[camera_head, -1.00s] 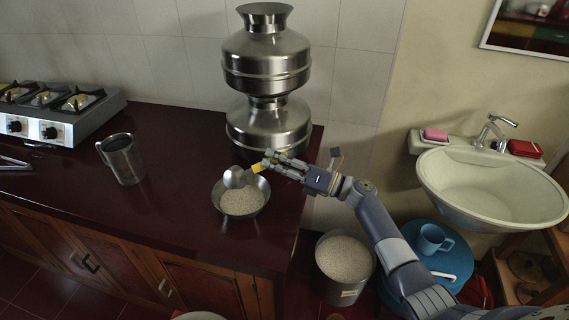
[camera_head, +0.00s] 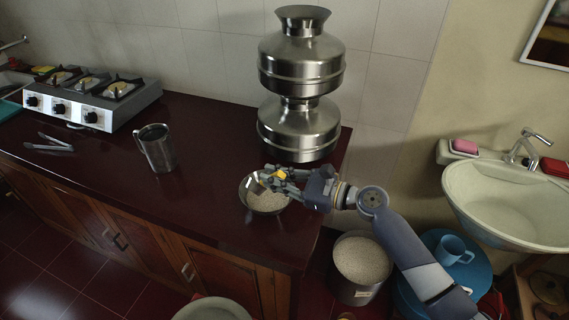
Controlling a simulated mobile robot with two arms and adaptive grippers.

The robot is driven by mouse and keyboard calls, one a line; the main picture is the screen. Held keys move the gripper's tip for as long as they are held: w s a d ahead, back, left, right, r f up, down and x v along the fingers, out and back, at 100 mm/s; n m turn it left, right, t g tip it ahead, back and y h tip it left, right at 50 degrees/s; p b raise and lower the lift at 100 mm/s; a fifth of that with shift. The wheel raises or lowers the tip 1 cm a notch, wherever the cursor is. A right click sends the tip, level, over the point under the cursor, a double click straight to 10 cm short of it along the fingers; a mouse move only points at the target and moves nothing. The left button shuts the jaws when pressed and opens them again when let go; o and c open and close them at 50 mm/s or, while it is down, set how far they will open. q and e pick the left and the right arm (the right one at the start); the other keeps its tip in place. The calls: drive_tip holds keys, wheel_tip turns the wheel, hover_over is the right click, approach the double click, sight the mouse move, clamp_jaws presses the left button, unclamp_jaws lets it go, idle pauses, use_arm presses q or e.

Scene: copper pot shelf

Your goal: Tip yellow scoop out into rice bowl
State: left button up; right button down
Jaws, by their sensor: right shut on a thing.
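The rice bowl (camera_head: 247,201), a metal bowl with pale rice in it, stands near the right end of the dark red counter. My right gripper (camera_head: 276,178) is over the bowl's back right rim, shut on the yellow handle of the scoop (camera_head: 281,174). The scoop's metal head (camera_head: 257,184) is at the back of the bowl and appears tilted; it is hard to tell apart from the bowl wall, and I cannot tell whether rice is in it. My left gripper is not in view.
Two stacked metal pots (camera_head: 300,126) stand close behind the bowl. A steel mug (camera_head: 157,148), tongs (camera_head: 50,146) and a gas stove (camera_head: 98,101) are to the left. A rice bucket (camera_head: 361,262) stands below the counter at right. The counter between mug and bowl is clear.

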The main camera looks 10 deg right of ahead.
drive_tip(key=s+a+f+n+h+p, duration=0.1)
drive_tip(key=s+a+n+h+p, duration=0.2)
drive_tip(key=s+a+n+p, duration=0.3)
drive_tip(key=shift+s+a+f+n+t+h+p, duration=0.35)
drive_tip(key=shift+a+n+p, duration=1.3)
drive_tip(key=shift+p, duration=0.75)
drive_tip(key=shift+w, duration=0.1)
drive_tip(key=shift+r, duration=0.1)
drive_tip(key=shift+r, duration=2.95)
